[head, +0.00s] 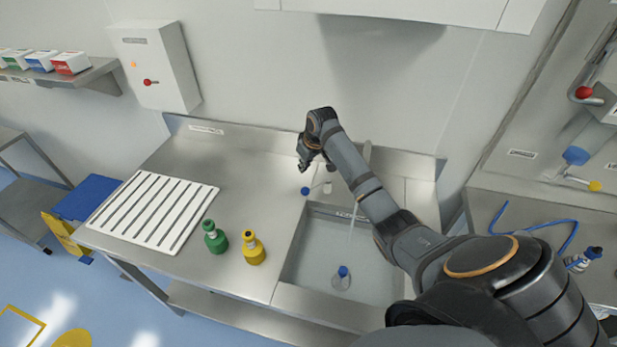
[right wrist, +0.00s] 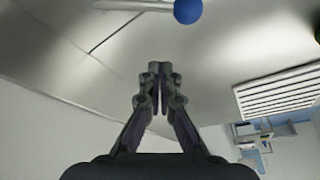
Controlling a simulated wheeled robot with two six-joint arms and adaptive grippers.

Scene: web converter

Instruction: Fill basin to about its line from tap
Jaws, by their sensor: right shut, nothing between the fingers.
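The steel basin (head: 283,283) is sunk into the right part of the counter, with a small marking (head: 350,215) on its back wall. The tap lever ends in a blue knob (head: 305,190) behind the basin's back left corner; the knob also shows in the right wrist view (right wrist: 188,11). A thin pale streak, apparently water (head: 351,231), drops into the basin; my arm hides much of the tap. I cannot read the water level. My right gripper (head: 303,167) is shut and empty, near the knob and apart from it; its fingertips show in the right wrist view (right wrist: 160,70). My left gripper is not in view.
A blue-topped clear object (head: 341,277) is in the basin. Green (head: 215,238) and yellow (head: 253,248) bottles stand left of it, beside a white slotted rack (head: 153,208). A wall box (head: 155,65) hangs behind. Bare counter lies between rack and tap.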

